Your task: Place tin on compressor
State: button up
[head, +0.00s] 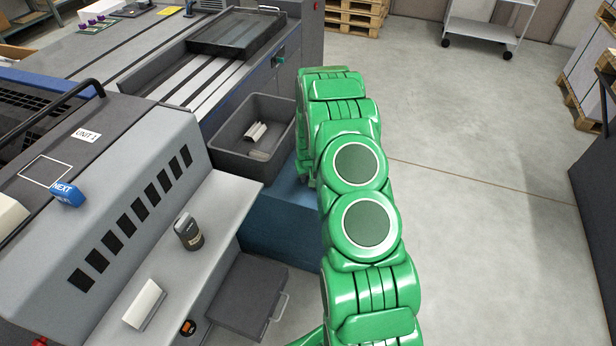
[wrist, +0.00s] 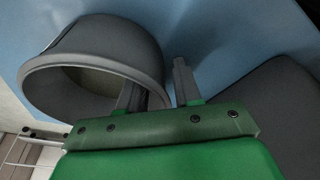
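A dark grey, round, open-topped vessel that looks like the tin (wrist: 105,38) lies close in front of my gripper (wrist: 158,80) in the wrist view, tilted in the picture. The two fingers stand apart. The left finger overlaps the tin's rim and the right finger is just outside its wall; I cannot tell whether either touches. In the head view my green arm hides the gripper and this tin. A blue box (head: 275,225) stands beside the arm, and a blue surface (wrist: 210,25) fills the wrist background. I cannot tell for sure which thing is the compressor.
A grey crate (head: 225,152) holding pale pieces stands on the left of my arm. A small dark labelled can (head: 189,233) and a white block (head: 145,304) are on the machine's ledge. A grey handled box (head: 250,290) sits below.

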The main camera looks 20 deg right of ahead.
jog(key=s+a+r, duration=0.3)
jog(key=s+r, duration=0.1)
jog(key=r, duration=0.5)
jog(key=s+a+r+g, duration=0.1)
jog(key=s+a+r, duration=0.2)
jog(key=r, duration=0.5)
jog(key=s+a+r, duration=0.3)
jog(key=s+r, duration=0.1)
jog(key=r, duration=0.5)
jog(key=s+a+r+g+y, duration=0.1)
jog(key=s+a+r, duration=0.5)
jog(key=s+r, duration=0.5)
jog(key=s+a+r+g, duration=0.1)
jog(key=s+a+r, duration=0.1)
jog(key=s, duration=0.7)
jog(key=s+a+r+n, duration=0.1)
jog(key=s+a+r, duration=0.1)
jog(key=s, duration=0.8)
jog(key=s+a+r+g, duration=0.1)
jog(key=s+r, duration=0.3)
jog(key=s, duration=0.5)
jog(key=shift+s+a+r+n+g, duration=0.2)
jog(key=shift+a+n+g, duration=0.1)
jog(key=shift+a, duration=0.25)
